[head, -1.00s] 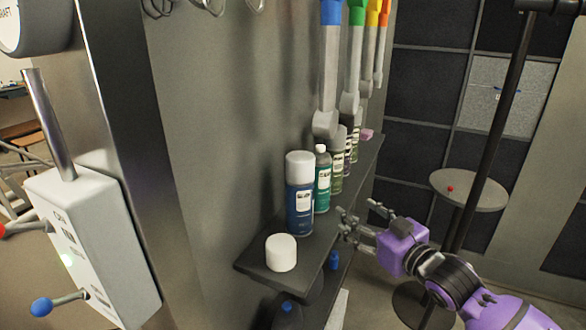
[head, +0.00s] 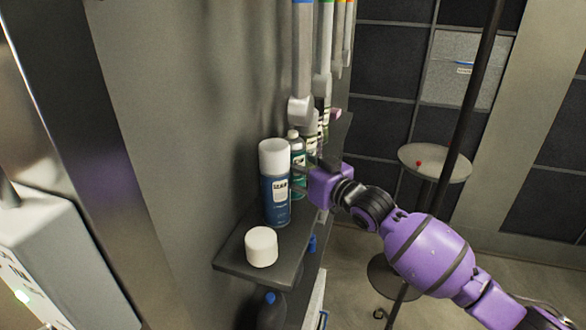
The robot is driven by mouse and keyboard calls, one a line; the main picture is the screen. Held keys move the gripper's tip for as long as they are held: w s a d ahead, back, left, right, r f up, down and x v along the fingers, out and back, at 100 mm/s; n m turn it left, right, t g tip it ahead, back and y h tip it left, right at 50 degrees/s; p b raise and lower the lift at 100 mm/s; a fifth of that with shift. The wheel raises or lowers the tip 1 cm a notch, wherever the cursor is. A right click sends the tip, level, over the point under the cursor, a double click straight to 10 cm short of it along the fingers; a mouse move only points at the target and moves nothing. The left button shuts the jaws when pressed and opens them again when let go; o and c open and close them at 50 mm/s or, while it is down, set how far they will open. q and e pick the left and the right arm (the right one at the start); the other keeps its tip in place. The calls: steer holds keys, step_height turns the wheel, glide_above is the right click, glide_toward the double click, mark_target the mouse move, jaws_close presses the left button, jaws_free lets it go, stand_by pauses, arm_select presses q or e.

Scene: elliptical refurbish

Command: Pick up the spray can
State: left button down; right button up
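A blue spray can (head: 275,195) with a white cap and a pale label stands upright on the dark shelf (head: 240,262) against the grey wall. A green bottle (head: 296,152) with a light cap stands right behind it, partly hidden. My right gripper (head: 301,178) is at the shelf's right side, beside the blue can and in front of the green bottle. Its fingers point left and are partly hidden, so I cannot tell whether they touch anything or how far they are spread. My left gripper is out of view.
A white cylinder-shaped tub (head: 261,247) stands at the shelf's near end. Several more cans stand farther back. Grey tools with coloured handles (head: 303,60) hang above the shelf. A small round table (head: 435,163) and dark pole (head: 462,120) stand at right.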

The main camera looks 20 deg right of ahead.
steer(key=shift+w+f, duration=0.1)
steer(key=c, duration=1.1)
